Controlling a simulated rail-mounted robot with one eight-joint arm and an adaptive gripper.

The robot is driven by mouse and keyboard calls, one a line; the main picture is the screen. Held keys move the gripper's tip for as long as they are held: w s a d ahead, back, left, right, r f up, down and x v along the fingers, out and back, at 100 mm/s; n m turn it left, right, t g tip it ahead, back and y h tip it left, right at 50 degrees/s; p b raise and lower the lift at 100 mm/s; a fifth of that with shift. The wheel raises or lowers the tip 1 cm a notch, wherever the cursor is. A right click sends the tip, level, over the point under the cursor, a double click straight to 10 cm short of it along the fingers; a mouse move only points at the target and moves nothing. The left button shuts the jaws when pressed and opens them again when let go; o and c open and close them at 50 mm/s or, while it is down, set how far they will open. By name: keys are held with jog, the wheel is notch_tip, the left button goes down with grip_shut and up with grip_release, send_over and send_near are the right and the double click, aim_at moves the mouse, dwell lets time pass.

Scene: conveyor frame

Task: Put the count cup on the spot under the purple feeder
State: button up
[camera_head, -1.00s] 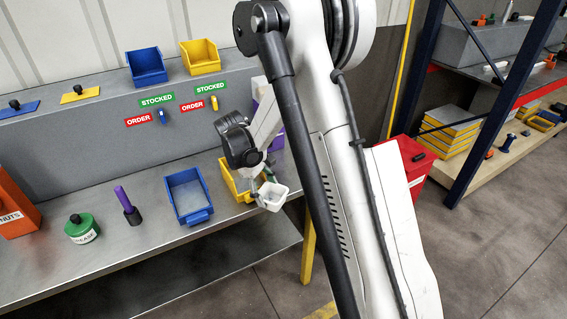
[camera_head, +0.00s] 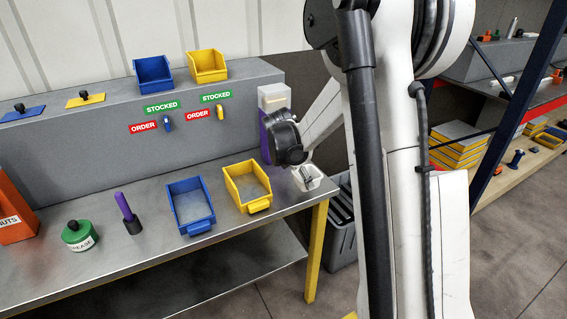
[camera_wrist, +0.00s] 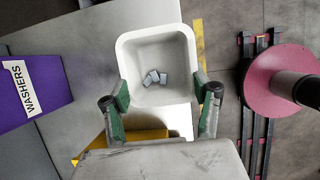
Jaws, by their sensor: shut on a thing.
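The count cup (camera_head: 314,183) is a small white square cup at the bench's right end, in front of the purple feeder (camera_head: 266,138). In the wrist view the cup (camera_wrist: 160,50) is seen from above, with several small grey pieces in it. My gripper (camera_wrist: 160,96) is shut on the cup, with green-padded fingers at its two sides. In the head view my gripper (camera_head: 304,174) partly hides the cup. The feeder, labelled WASHERS, shows at the left of the wrist view (camera_wrist: 28,88), apart from the cup. I cannot make out the spot under the feeder.
A yellow bin (camera_head: 232,186) and a blue bin (camera_head: 176,207) stand on the bench left of the cup. A grey crate (camera_head: 342,240) is on the floor past the bench end. A pink round object (camera_wrist: 268,85) lies right of the cup in the wrist view.

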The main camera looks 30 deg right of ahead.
jog(key=w, duration=1)
jog(key=shift+w+p, duration=0.35)
jog(key=w, duration=0.2)
jog(key=w+f, duration=0.1)
jog(key=shift+w, duration=0.35)
jog(key=shift+f, duration=0.25)
